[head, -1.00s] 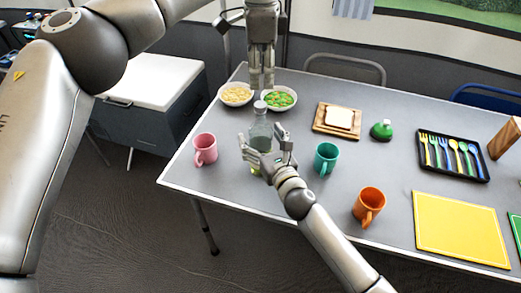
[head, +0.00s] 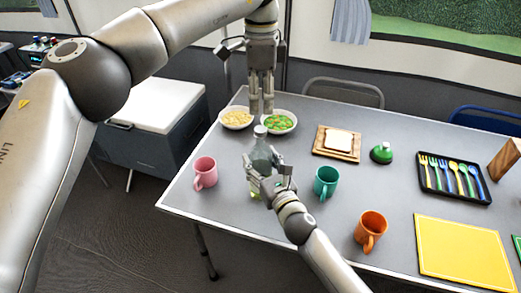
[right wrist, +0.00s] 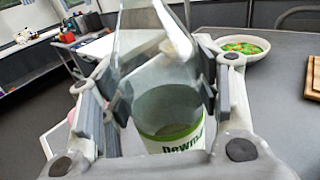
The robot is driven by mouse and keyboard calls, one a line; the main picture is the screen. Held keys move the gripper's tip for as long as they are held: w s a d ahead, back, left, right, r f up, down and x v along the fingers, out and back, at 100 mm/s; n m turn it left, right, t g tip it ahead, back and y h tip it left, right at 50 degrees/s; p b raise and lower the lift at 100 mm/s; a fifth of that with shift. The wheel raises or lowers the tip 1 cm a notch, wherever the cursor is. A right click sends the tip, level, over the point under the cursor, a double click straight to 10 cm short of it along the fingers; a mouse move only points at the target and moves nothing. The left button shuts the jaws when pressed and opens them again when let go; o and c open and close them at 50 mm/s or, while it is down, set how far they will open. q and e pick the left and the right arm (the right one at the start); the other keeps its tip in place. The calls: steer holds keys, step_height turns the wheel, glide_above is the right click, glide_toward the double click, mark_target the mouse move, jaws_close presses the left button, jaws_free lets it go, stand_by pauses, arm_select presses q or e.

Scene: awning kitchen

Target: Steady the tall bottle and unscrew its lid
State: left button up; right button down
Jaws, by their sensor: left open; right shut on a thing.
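In the right wrist view the bottle (right wrist: 168,105) shows a white and green label. My right gripper (head: 268,174) is shut around the bottle's body from the front, with a finger on each side. My left gripper (head: 261,110) points down from above, its fingertips just above and behind the lid in the picture. It is open and empty. Whether its fingertips touch the lid cannot be told.
Two bowls (head: 236,118) (head: 279,121) stand behind the bottle. A pink mug (head: 205,173) is to its left, and a teal mug (head: 326,182) and an orange mug (head: 370,230) to its right. A bread board (head: 337,144), a green item (head: 381,153) and a cutlery tray (head: 454,178) lie farther right.

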mark_target(260, 129)
arm_select(q)
steer(key=m, duration=2.1)
steer(key=shift+m, duration=0.4)
steer(key=m, duration=0.7)
steer(key=shift+m, duration=0.3)
steer(key=m, duration=1)
steer(key=shift+m, duration=0.4)
steer(key=m, duration=0.7)
steer(key=shift+m, duration=0.3)
steer(key=m, duration=1)
steer(key=shift+f, duration=4.05)
